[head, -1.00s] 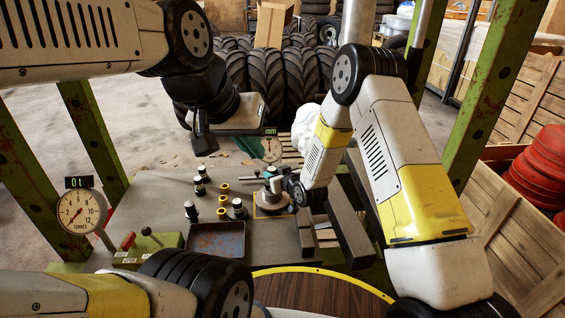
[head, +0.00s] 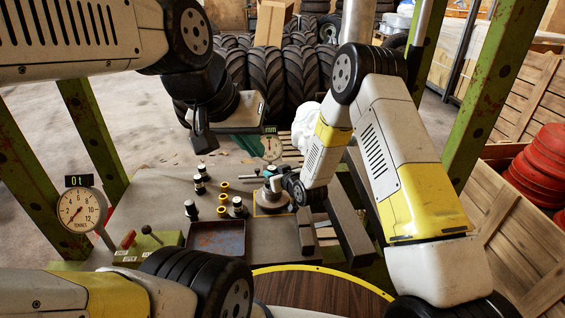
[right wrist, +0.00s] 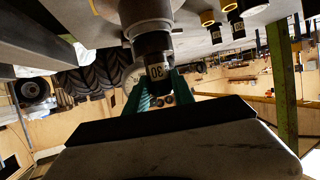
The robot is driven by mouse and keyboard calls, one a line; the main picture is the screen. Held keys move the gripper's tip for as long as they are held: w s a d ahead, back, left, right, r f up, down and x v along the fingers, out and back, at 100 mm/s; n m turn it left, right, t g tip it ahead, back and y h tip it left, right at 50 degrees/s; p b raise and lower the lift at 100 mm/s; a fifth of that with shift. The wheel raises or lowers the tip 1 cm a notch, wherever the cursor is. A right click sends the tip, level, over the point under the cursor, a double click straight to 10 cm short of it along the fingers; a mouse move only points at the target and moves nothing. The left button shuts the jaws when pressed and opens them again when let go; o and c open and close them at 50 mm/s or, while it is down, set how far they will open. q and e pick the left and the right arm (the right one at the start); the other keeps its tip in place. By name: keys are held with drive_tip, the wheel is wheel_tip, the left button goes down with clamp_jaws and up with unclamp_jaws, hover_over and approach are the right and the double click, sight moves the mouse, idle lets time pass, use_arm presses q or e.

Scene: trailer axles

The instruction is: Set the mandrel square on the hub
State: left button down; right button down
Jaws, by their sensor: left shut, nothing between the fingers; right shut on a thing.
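My right gripper (head: 280,184) is low over the hub (head: 270,204), a grey round piece inside a yellow square outline on the bench. In the right wrist view, its green fingers (right wrist: 160,88) are shut on the mandrel (right wrist: 155,60), a dark cylinder with a pale band marked 30. The mandrel lines up with the grey round hub (right wrist: 150,14) there; I cannot tell whether it is fully seated or exactly square. In the head view the arm and fingers mostly hide the mandrel. My left gripper (head: 204,145) is shut and empty, above the bench's back left.
Several dark pieces with white bands (head: 190,210) and yellow rings (head: 222,198) stand left of the hub. A gauge (head: 82,211) reads 0 t. Dark bars (head: 350,232) and green posts (head: 492,85) limit room at the right.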

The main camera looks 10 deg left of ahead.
drive_tip(key=shift+f, duration=0.1)
idle(0.3)
drive_tip(key=c, duration=1)
unclamp_jaws()
drive_tip(key=shift+c, duration=0.2)
drive_tip(key=shift+o, duration=0.2)
drive_tip(key=shift+f, duration=0.15)
